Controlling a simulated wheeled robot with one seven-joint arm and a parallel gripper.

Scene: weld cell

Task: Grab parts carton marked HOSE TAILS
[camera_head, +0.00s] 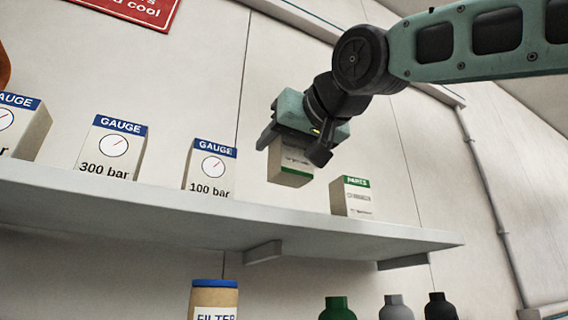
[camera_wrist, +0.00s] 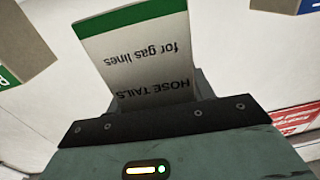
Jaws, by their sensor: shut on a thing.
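My gripper (camera_head: 294,146) is shut on a parts carton (camera_head: 291,166) and holds it above the shelf, clear of its surface. In the wrist view the carton (camera_wrist: 150,65) is pale with a green band and shows the words HOSE TAILS and "for gas lines", upside down. Part of the carton is hidden by the gripper. A second parts carton (camera_head: 352,198), with a green top band marked PARTS, stands on the shelf to the right; its smaller label is too small to read.
The shelf (camera_head: 150,205) also holds several gauge cartons to the left, including the 100 bar carton (camera_head: 210,168) and the 300 bar carton (camera_head: 113,150). Below are a filter canister (camera_head: 213,300) and several bottles (camera_head: 337,309). A red sign (camera_head: 130,10) hangs on the wall.

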